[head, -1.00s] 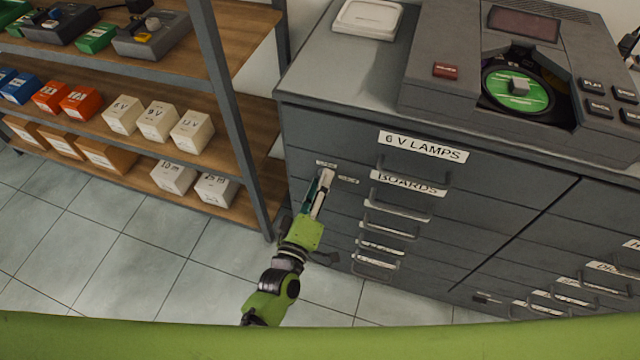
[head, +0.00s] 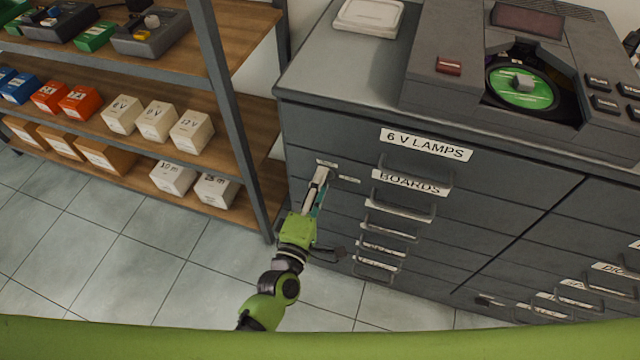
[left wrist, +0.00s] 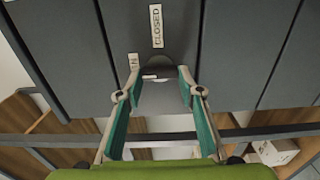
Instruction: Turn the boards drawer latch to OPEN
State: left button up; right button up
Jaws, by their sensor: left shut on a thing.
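The grey cabinet has a BOARDS drawer (head: 465,204) with its name label above the handle, and it looks closed. The latch is a dark round knob (left wrist: 160,66) with a pale mark at its lower left edge. A CLOSED label (left wrist: 157,26) lies above the knob, and a partly hidden label ending in N (left wrist: 133,68) lies to its left. My left gripper (head: 322,172) is at the cabinet front, left of the drawer handle. In the left wrist view its fingers (left wrist: 159,78) are on both sides of the latch, shut on it. My right gripper is not in view.
A 6 V LAMPS drawer (head: 426,144) is above, and several handled drawers are below. A player with a green disc (head: 520,90) and a white tray (head: 368,17) sit on the cabinet. A shelf (head: 245,195) with boxes stands close on the left. Tiled floor (head: 130,255) is free in front.

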pick_arm(q)
jog(key=o, duration=1.1)
jog(key=shift+s, duration=0.1)
jog(key=v, duration=1.2)
jog(key=s+a+f+m+g+y, duration=0.1)
jog(key=s+a+f+m+g, duration=0.15)
jog(key=f, duration=0.65)
jog(key=s+a+f+m+g, duration=0.2)
jog(key=s+f+m+g, duration=0.15)
jog(key=f, duration=0.65)
jog(key=s+a+f+m+g+y, duration=0.1)
jog(key=s+a+f+m+g, duration=0.2)
jog(key=f, duration=0.6)
jog(key=s+a+f+m+g+y, duration=0.1)
jog(key=s+a+f, duration=0.3)
jog(key=s, duration=0.4)
jog(key=s+a+f+m+g+y, duration=0.1)
jog(key=s+a+f+m+g, duration=0.2)
jog(key=s+f, duration=0.4)
jog(key=s+a+f+m+g+y+p, duration=0.1)
jog(key=s+a+f+m+g, duration=0.2)
jog(key=s, duration=0.6)
jog(key=shift+a+f+m+y, duration=0.15)
jog(key=shift+a+f+m, duration=0.15)
jog(key=shift+a+f, duration=0.35)
jog(key=shift+a+f+m+y, duration=0.15)
jog(key=shift+a+f+m, duration=0.2)
jog(key=shift+f, duration=0.55)
